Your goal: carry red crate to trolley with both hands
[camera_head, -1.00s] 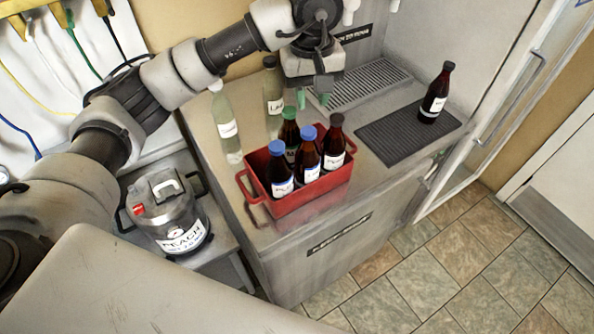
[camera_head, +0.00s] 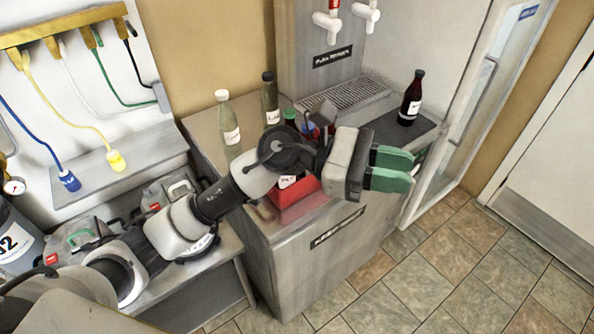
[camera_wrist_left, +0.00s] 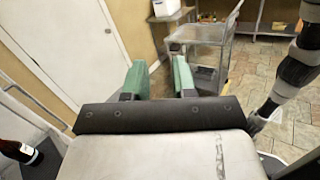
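The red crate (camera_head: 298,193) stands on the steel counter in the head view. My left arm hides most of it and the bottles in it; a green cap and a bit of a label show. My left gripper (camera_head: 391,169) is in front and to the right of the crate, apart from it. Its green fingers are spread and empty, as the left wrist view (camera_wrist_left: 160,78) shows. A metal trolley (camera_wrist_left: 203,34) with a flat top stands beyond the fingers in that view. My right arm appears at that view's right edge; its fingers cannot be made out.
A dark bottle (camera_head: 411,98) stands on a black mat (camera_head: 386,131) right of the crate. An open glass door (camera_head: 480,95) bounds the counter's right. Tiled floor (camera_head: 430,262) in front is clear.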

